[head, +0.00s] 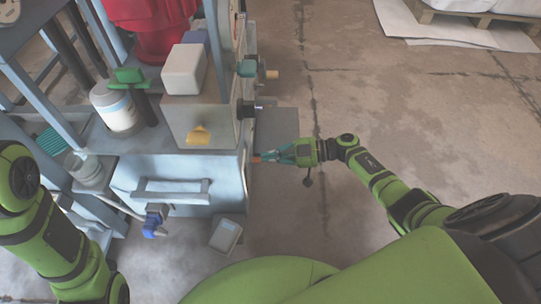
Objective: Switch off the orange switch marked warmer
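A small orange part (256,159) shows on the right side of the blue-grey cabinet (230,182), low down. It may be the orange warmer switch; no marking can be read and its position cannot be made out. My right gripper (268,157) reaches in from the right with its teal fingers pointing left at that part. The fingertips are at or very near it; I cannot tell if they touch. The fingers look close together, but whether they are fully shut is unclear. My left arm is at the lower left, with its gripper out of view.
A yellow-orange part (198,135) sits on the front of the grey box above the cabinet. A white jar (115,107) stands at left.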

